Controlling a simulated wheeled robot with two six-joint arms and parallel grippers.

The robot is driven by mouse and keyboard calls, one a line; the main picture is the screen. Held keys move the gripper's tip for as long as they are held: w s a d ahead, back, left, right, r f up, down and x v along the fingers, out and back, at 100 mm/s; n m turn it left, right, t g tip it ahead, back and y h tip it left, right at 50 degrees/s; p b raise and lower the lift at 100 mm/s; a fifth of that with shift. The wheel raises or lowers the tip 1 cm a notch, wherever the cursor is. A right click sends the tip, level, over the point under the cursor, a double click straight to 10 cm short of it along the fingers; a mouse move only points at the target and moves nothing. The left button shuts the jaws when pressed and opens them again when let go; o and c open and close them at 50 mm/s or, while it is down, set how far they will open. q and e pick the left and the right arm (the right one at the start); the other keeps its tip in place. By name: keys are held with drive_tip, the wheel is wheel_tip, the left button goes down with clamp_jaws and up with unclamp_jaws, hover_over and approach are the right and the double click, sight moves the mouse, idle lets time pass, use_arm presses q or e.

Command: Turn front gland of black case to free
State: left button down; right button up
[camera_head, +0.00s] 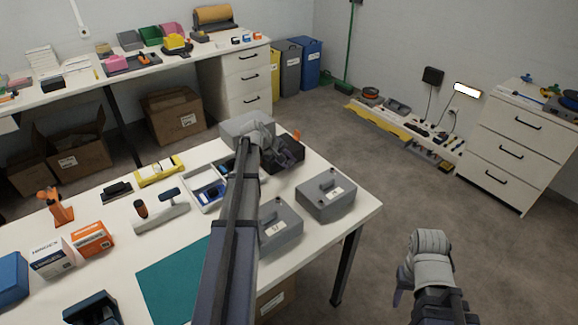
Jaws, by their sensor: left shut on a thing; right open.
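The black case (290,167) stands near the far right part of the white table, among grey cases. My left arm reaches across the table, and my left gripper (288,150) is at the black case, its dark fingers hard to tell from the case. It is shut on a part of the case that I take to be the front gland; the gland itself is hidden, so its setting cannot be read. My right gripper (399,297) is open and empty, over the floor right of the table.
Grey cases stand in front of the black case (327,195) and beside my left arm (279,226); another grey case (247,127) is behind. A divided tray (204,197) with blue parts lies to the left. A teal mat (168,283) covers the near table.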

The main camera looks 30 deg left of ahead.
use_arm(q)
drive_tip(key=shift+s+f+t+h+b, duration=0.2)
drive_tip(key=shift+t+h+b, duration=0.3)
drive_tip(key=shift+t+b, duration=0.4)
drive_tip(key=c, duration=0.6)
unclamp_jaws()
drive_tip(key=shift+r, duration=0.1)
